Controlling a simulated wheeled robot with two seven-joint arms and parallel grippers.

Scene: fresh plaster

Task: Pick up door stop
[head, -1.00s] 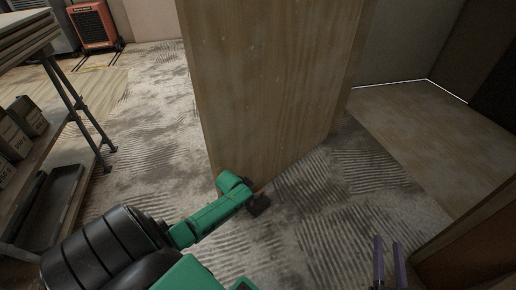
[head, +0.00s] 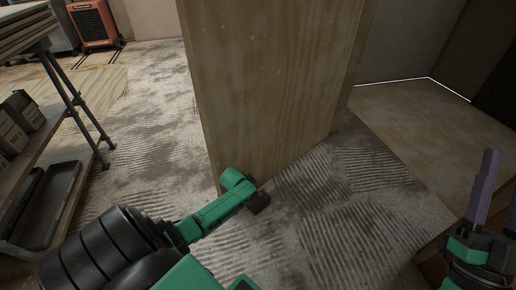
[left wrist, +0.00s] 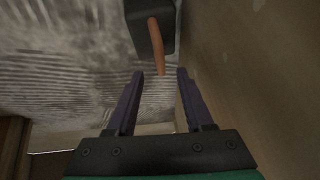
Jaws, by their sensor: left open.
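The door stop (left wrist: 156,45) appears as a narrow orange piece in the left wrist view, against a dark block (left wrist: 142,15) that I cannot identify. My left gripper (left wrist: 160,72) is open, its two purple fingers apart. The tip of the orange piece shows in the gap between the fingertips; no contact is visible. In the head view my left arm reaches down to the door's lower edge, and its fingers are hidden there. Only an orange speck shows beside it. My right gripper (head: 498,200) is open and empty at the lower right, fingers pointing up.
A large wooden door panel (head: 270,80) stands close beside my left gripper. A trestle shelf (head: 90,120) with boxes and a dark tray is at the left. An orange machine (head: 92,24) stands at the back. The ridged floor (head: 345,215) right of the door is clear.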

